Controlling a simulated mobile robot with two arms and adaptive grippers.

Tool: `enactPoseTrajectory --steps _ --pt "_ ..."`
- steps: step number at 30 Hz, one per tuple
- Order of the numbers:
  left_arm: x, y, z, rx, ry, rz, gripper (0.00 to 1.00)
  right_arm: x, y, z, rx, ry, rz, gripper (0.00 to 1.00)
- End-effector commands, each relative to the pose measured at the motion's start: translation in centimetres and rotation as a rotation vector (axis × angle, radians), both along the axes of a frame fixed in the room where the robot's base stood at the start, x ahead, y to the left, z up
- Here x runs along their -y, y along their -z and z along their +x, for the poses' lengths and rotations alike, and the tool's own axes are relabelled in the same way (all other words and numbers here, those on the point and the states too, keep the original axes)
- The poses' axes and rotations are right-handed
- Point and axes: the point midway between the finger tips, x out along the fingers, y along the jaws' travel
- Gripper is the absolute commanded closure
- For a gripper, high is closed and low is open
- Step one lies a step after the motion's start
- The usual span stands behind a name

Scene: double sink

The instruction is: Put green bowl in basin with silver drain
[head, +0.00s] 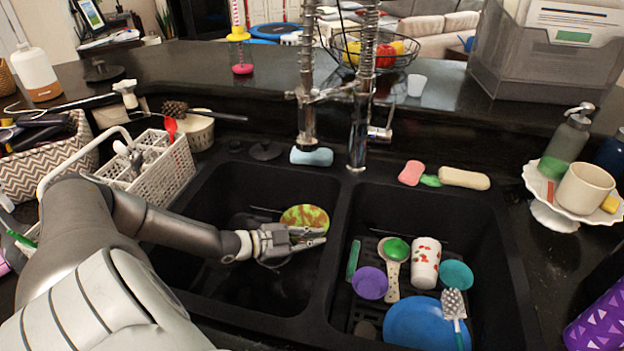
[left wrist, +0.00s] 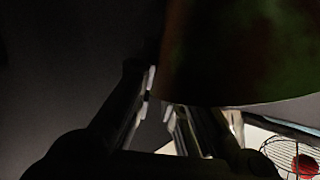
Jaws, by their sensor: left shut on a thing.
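The green bowl (head: 305,216), mottled green, yellow and red, shows at the back right of the left basin (head: 210,195), close to the divider. My left gripper (head: 316,236) is in front of it, over the right side of that basin, with its jaws shut on the bowl. In the left wrist view the bowl (left wrist: 240,55) looms large and dark above the fingers (left wrist: 155,105); the exact contact is too dark to see. A silver drain cannot be made out in either basin. My right gripper is not in view.
The right basin (head: 505,260) holds a blue plate (head: 415,325), a spotted cup (head: 426,262), a purple bowl (head: 369,283), a teal bowl (head: 457,274) and utensils. The faucet (head: 358,135) stands behind the divider. A white dish rack (head: 165,165) is at left. The left basin's floor looks mostly clear.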

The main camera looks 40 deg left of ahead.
Motion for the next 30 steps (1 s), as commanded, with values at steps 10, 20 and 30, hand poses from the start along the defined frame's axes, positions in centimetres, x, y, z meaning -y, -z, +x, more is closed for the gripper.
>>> enactPoseTrajectory --steps 10,20,30 --pt "0.0 4.0 0.1 0.001 -0.002 -0.001 1.0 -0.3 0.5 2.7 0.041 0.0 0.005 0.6" --pt "0.0 5.7 0.0 0.003 0.001 0.001 1.0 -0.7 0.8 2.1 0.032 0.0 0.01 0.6" --pt "0.0 6.1 0.0 0.0 0.0 0.0 0.81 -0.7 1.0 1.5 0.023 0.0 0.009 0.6"
